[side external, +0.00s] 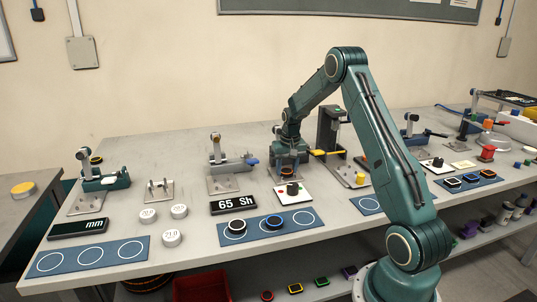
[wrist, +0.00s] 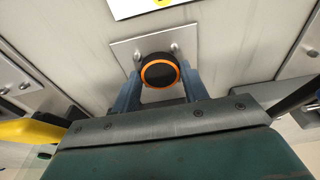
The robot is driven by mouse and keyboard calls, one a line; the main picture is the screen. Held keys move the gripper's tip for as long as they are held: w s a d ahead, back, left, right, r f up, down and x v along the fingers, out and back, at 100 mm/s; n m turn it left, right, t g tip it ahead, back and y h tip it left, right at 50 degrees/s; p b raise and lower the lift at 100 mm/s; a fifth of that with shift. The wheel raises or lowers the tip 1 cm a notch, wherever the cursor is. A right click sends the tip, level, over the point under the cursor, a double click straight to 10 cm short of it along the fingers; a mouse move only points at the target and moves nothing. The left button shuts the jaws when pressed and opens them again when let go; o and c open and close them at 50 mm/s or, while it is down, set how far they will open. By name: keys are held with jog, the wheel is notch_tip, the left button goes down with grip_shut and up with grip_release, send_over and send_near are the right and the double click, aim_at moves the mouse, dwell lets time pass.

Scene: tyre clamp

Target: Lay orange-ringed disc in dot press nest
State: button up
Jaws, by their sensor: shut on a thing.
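The orange-ringed disc (wrist: 160,71) is dark with a bright orange rim. In the wrist view it sits between the two blue-grey fingers of my gripper (wrist: 160,84), which are shut on it. Behind it is a light metal plate (wrist: 123,51) with bolt heads or pins. I cannot tell whether the disc touches anything below. In the side view my gripper (side external: 288,168) points down low over the bench, left of a tall dark column (side external: 330,126). I cannot make out the press nest itself; the gripper and disc cover that spot.
A yellow-handled lever (wrist: 30,131) is close on the left in the wrist view. A white plate with a red button (side external: 293,190) lies in front of my gripper. A blue mat (side external: 262,236) holds dark discs. A clamp with a blue handle (side external: 228,165) stands to the left.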

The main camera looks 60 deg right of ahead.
aim_at(289, 174)
jog(key=shift+f, duration=0.1)
jog(key=o, duration=1.1)
jog(key=shift+c, duration=0.2)
notch_tip(289, 174, up, 12)
jog(key=s+a, duration=0.1)
jog(key=shift+s, duration=0.15)
jog(key=shift+a, duration=0.1)
jog(key=shift+a, duration=0.1)
